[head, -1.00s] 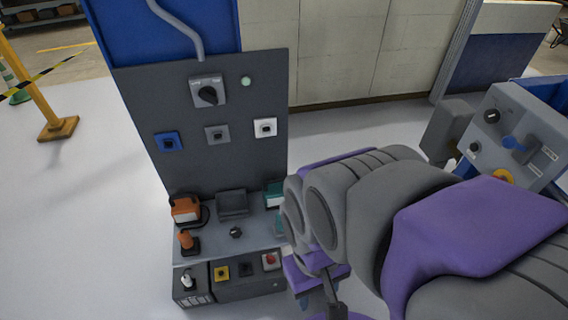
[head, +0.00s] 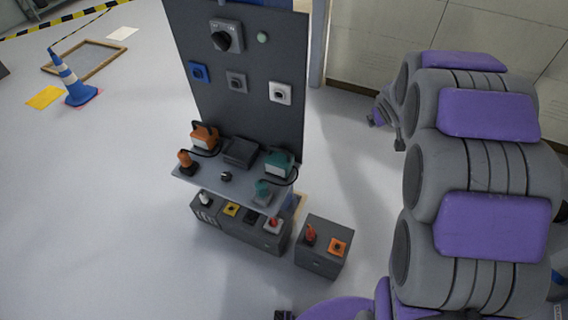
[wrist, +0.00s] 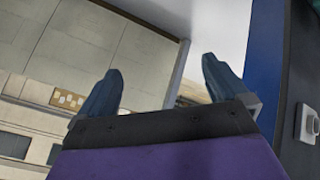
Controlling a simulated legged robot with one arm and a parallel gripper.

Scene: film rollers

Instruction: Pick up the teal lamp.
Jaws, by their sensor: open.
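Two teal things are on the grey shelf in the head view. A boxy teal one with a light front and a black cable (head: 279,163) stands at the shelf's back right. A smaller teal one (head: 262,191) stands at the front right. I cannot tell for certain which is the lamp. My gripper (wrist: 163,88) is open and empty in the wrist view, its two dark fingers wide apart, facing a wall. In the head view my arm is at the right, apart from the shelf. Neither teal thing shows in the wrist view.
An orange boxy unit (head: 204,138) and a smaller orange piece (head: 185,161) stand at the shelf's left. A dark box (head: 240,152) sits between. A dark panel (head: 250,60) with switches rises behind. A low box (head: 322,247) stands at right.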

